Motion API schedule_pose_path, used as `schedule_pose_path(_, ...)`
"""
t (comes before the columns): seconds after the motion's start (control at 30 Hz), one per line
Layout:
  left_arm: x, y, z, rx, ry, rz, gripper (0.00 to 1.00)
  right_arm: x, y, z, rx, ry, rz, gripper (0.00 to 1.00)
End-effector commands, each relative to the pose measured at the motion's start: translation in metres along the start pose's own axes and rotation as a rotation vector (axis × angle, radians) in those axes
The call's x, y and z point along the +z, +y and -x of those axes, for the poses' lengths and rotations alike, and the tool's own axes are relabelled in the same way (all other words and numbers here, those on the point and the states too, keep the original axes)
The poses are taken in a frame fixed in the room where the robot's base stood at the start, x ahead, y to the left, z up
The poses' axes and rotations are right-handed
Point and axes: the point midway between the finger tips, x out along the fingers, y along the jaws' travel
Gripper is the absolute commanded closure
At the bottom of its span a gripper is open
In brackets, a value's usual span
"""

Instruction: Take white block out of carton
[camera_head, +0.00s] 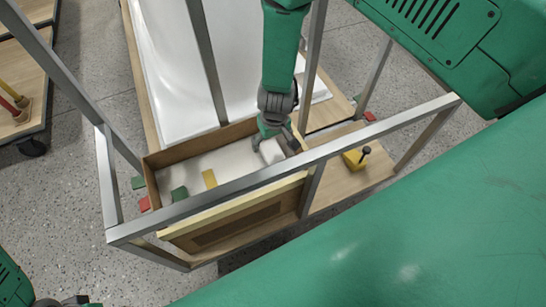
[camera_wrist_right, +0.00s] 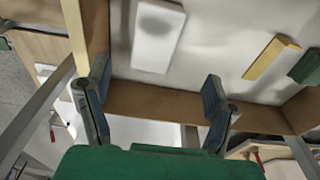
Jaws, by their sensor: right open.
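The open brown carton (camera_head: 160,159) stands inside the metal frame in the head view; its brown wall (camera_wrist_right: 160,101) also crosses the wrist view. The white block (camera_head: 272,150) is in the carton near its right end. In the wrist view the white block (camera_wrist_right: 157,36) lies on the pale carton floor, in full sight beyond the fingertips. My right gripper (camera_head: 270,135) reaches down into the carton from above, close to the block. In the wrist view its two fingers (camera_wrist_right: 155,90) are spread wide with nothing between them. Only part of my left arm shows at the bottom left.
A yellow block (camera_head: 209,178) and a green block (camera_head: 179,194) are in the carton, left of the white block. A grey metal bar (camera_head: 290,162) crosses above the carton's front. A yellow block with a black knob (camera_head: 356,158) sits on the wooden board to the right.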

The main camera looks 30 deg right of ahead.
Motion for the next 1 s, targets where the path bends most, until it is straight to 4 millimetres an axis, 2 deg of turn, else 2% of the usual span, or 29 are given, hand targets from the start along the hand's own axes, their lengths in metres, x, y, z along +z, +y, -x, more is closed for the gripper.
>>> schedule_pose_path(0.03,0.000,0.000,-0.006,0.000,0.000,0.001,0.51,0.001,0.000,-0.015,0.000,-0.002,0.000,0.24)
schedule_pose_path(0.2,0.001,0.000,-0.014,0.000,-0.001,0.001,0.51,0.001,0.002,-0.043,-0.002,-0.001,-0.001,0.24)
schedule_pose_path(0.47,0.001,0.000,-0.020,0.000,0.000,0.001,0.51,0.001,0.005,-0.063,-0.004,-0.001,-0.004,0.24)
schedule_pose_path(0.7,0.002,0.000,-0.035,0.000,0.000,0.000,0.51,0.002,0.009,-0.099,-0.001,-0.001,-0.001,0.24)
schedule_pose_path(0.8,0.002,0.000,-0.037,0.000,0.000,0.001,0.51,0.002,0.009,-0.105,-0.001,0.000,0.001,0.24)
schedule_pose_path(1.0,0.002,0.000,-0.036,0.000,0.000,0.001,0.51,0.001,0.009,-0.105,-0.002,0.001,0.000,0.24)
